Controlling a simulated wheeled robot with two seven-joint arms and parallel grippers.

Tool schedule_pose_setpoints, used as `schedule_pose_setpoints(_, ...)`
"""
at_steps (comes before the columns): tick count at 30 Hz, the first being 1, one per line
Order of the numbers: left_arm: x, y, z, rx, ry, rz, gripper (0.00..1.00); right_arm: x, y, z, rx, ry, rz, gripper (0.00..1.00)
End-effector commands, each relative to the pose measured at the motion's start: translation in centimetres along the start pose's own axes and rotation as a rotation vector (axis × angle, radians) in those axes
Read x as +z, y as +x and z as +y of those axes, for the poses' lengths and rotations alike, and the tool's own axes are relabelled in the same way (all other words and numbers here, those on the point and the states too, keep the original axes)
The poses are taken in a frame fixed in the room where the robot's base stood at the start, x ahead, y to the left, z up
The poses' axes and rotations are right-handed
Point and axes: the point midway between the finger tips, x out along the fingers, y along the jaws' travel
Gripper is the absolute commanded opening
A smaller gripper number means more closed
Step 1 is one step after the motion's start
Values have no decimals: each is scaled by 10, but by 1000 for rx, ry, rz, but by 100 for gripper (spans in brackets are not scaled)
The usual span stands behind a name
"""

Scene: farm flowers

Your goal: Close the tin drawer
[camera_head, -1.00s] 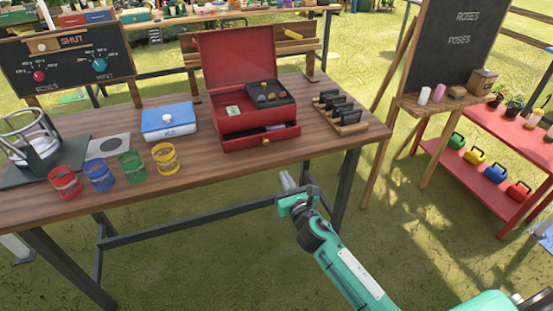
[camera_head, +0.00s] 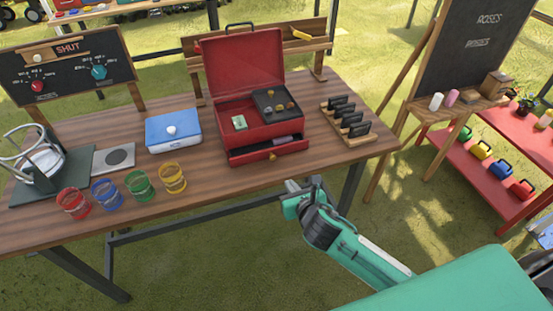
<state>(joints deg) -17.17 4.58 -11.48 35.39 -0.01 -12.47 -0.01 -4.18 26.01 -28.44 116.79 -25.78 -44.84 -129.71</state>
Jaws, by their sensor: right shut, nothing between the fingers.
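The red tin (camera_head: 245,110) stands on the wooden table with its lid (camera_head: 243,62) raised. My right gripper (camera_head: 290,186) is shut and empty. It is in front of the table's front edge, below the drawer in the picture and apart from it. My left gripper is not in view.
A rack of dark cards (camera_head: 349,122) stands right of the tin, and a blue box (camera_head: 173,129) stands left of it. Several coloured glass cups, including a yellow one (camera_head: 172,179), line the table's front left. The table top (camera_head: 215,180) is bare before the drawer.

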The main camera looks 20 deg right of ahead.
Motion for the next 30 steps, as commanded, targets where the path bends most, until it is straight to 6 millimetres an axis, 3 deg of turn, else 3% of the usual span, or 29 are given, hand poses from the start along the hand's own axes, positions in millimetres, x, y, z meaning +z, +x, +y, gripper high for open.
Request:
schedule_pose_setpoints(12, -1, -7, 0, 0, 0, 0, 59, 2, 79, 0, -2, 3, -3, 0)
schedule_pose_setpoints(18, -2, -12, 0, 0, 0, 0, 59, 10, 109, 0, -1, 3, -3, 0)
schedule_pose_setpoints(24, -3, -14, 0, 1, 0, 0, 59, 13, 123, 0, 0, 1, -3, 0)
schedule_pose_setpoints(30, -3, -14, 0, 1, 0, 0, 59, 13, 126, 0, 0, 0, -3, 0)
